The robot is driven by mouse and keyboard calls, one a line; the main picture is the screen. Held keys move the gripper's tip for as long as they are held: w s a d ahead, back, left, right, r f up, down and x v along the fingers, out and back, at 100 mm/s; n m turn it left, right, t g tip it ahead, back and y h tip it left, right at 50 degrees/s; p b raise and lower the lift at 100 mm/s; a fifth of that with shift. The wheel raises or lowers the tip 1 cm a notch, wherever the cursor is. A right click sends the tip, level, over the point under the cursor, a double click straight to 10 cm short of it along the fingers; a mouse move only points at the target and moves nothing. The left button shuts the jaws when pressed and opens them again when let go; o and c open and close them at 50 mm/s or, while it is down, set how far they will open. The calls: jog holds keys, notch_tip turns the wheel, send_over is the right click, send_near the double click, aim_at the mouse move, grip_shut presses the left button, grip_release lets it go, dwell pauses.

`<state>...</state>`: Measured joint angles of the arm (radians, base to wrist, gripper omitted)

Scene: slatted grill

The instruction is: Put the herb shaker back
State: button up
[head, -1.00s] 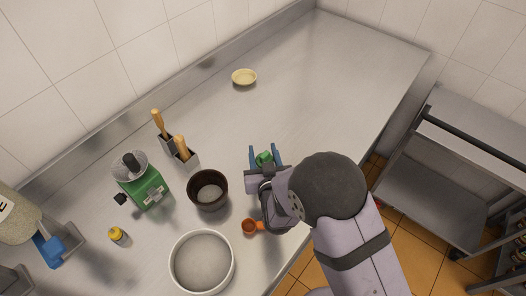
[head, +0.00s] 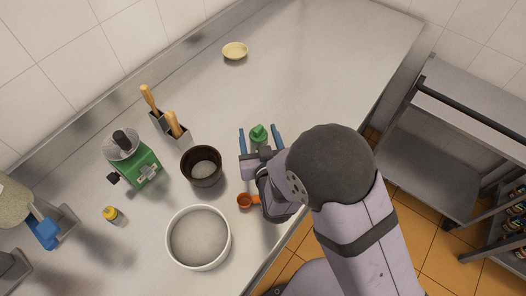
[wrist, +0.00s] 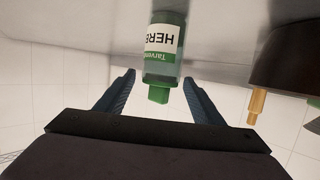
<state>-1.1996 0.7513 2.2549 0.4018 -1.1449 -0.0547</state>
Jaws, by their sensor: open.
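The herb shaker (wrist: 163,48) is a bottle with a green cap and a white and green label reading "HERB". In the head view the green shaker (head: 258,134) shows from above between the two blue fingers. My gripper (head: 260,133) is open, with one finger on each side of the shaker. In the wrist view gaps show between the shaker and both fingers of my gripper (wrist: 160,82), so it is not gripped. The arm hides the counter behind the gripper.
A dark pot (head: 188,178), a white bowl (head: 172,250), a green grinder (head: 145,170) and a yellow-capped bottle (head: 113,215) stand to the left. The steel counter (head: 330,60) is clear toward the upper right.

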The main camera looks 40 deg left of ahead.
jog(key=b+v, duration=0.1)
jog(key=v, duration=0.6)
jog(key=shift+s+d+b, duration=0.2)
jog(key=shift+d+b, duration=0.05)
jog(key=shift+b, duration=0.05)
jog(key=shift+w, duration=0.1)
jog(key=w+d+f+m+h, duration=0.1)
jog(key=w+d, duration=0.1)
jog(key=w+d+f+m+g+h, duration=0.1)
jog(key=w+d, duration=0.2)
jog(key=w+d+f+h, duration=0.1)
jog(key=w+d+h, duration=0.1)
jog(key=d, duration=0.1)
jog(key=shift+w+m, duration=0.25)
jog(key=shift+m, duration=0.15)
jog(key=w+d+f+m+g+h, duration=0.1)
jog(key=w+d+m+g+h, duration=0.15)
jog(key=d, duration=0.95)
jog(key=s+d+r+m+g+h, duration=0.1)
jog(key=s+d, duration=0.4)
jog(key=d, duration=0.5)
jog(key=s+d+r+m+g+h, duration=0.1)
jog(key=s+d+m+g+h, duration=0.2)
jog(key=d, duration=0.7)
jog(key=s+g, duration=0.2)
jog(key=shift+s+d, duration=0.25)
jog(key=shift+s, duration=0.1)
